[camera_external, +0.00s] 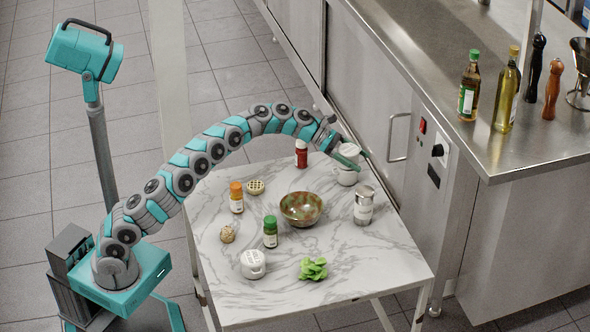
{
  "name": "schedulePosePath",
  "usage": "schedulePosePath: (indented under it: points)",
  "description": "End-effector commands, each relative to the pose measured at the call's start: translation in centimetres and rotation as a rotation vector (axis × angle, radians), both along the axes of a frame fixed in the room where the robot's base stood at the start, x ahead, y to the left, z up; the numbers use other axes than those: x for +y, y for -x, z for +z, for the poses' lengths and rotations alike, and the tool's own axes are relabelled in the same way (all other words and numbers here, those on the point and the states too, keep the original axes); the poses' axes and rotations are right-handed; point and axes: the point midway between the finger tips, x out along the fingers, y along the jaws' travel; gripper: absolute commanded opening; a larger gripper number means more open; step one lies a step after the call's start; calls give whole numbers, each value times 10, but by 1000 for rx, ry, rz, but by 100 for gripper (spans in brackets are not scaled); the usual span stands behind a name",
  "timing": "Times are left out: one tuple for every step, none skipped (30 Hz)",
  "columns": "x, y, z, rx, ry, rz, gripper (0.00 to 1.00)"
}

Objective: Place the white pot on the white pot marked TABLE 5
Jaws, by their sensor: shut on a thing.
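My gripper (347,158) is at the far right of the marble table, its teal fingers shut on a white pot (350,150). White surface shows above and below the fingers; the lower part (347,178) looks like a second white pot directly beneath, but the fingers hide the join, so I cannot tell whether they touch. Another white pot (253,265) stands alone at the front left of the table, with dark marks on its top. The marks are too small to read, so I cannot tell which pot says TABLE 5.
A brown-green bowl (301,210) stands mid-table. Around it are a metal canister (364,205), a red bottle (301,154), an orange-capped jar (236,198), a green-capped jar (270,232) and green leaves (313,269). A steel counter (450,60) with bottles rises at right. The front right tabletop is clear.

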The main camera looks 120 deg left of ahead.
Motion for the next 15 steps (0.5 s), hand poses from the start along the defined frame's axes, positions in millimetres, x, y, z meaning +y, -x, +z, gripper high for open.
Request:
schedulePosePath:
  points:
    - [0, 0, 0, -1, 0, 0, 11]
    - [0, 0, 0, -1, 0, 0, 11]
    - [0, 0, -2, 0, 0, 0, 90]
    - [0, 0, -2, 0, 0, 0, 93]
    - [0, 0, -2, 0, -1, 0, 96]
    - [0, 0, -2, 0, 0, 0, 100]
    - [0, 0, -2, 0, 0, -1, 100]
    - [0, 0, -2, 0, 0, -1, 100]
    - [0, 0, -2, 0, 0, -1, 100]
    - [0, 0, -2, 0, 0, -1, 100]
    - [0, 0, -2, 0, 0, -1, 100]
    - [0, 0, -2, 0, 0, -1, 100]
    - [0, 0, -2, 0, 0, -1, 100]
    - [0, 0, -1, 0, -1, -1, 100]
    - [0, 0, 0, 0, -1, 0, 100]
